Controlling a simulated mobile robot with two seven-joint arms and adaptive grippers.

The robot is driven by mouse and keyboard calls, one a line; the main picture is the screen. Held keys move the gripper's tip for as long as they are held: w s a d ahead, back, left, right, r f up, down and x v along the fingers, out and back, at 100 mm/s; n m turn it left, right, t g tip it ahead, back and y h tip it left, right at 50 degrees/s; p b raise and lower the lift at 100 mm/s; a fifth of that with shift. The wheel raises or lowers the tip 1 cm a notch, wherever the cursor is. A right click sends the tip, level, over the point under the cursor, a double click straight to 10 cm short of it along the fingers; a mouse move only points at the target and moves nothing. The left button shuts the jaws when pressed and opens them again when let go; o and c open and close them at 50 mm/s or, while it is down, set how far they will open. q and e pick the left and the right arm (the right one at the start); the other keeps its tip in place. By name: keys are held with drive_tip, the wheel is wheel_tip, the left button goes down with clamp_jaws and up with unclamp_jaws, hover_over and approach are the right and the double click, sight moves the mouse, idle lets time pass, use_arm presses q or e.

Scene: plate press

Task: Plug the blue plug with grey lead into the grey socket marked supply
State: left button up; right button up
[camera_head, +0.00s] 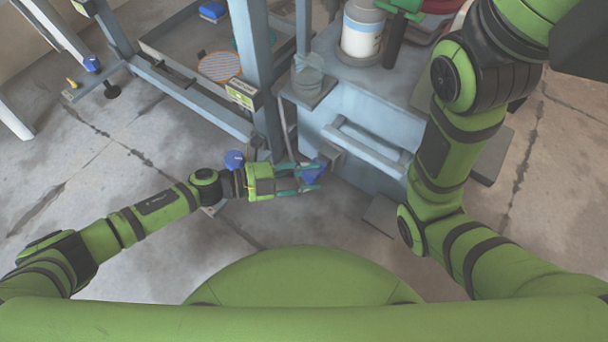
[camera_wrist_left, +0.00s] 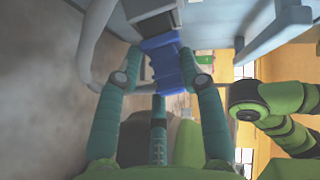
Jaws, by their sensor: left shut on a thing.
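My left gripper (camera_head: 304,178) is shut on the blue plug (camera_head: 314,171), by the lower left corner of the pale blue machine. In the left wrist view the blue plug (camera_wrist_left: 171,66) sits between the fingertips (camera_wrist_left: 163,72). Its far end is at the mouth of the grey socket (camera_wrist_left: 152,10); the socket also shows in the head view (camera_head: 333,155). I cannot tell whether the plug is inside the socket or only against it. No marking on the socket is legible. A thick grey lead (camera_wrist_left: 87,47) curves at the left. My right gripper is out of view.
The pale blue machine (camera_head: 350,112) has a projecting rail (camera_head: 368,148) right of the socket. A blue-grey post (camera_head: 252,60) stands behind my left gripper. Another blue knob-like piece (camera_head: 234,160) is near my left wrist. The concrete floor (camera_head: 130,165) at left is mostly clear.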

use_arm(q)
drive_tip(key=shift+w+d+f, duration=0.1)
drive_tip(key=shift+w+d, duration=0.25)
drive_tip(key=shift+w, duration=0.1)
drive_tip(key=o, duration=1.2)
drive_tip(key=v, duration=1.2)
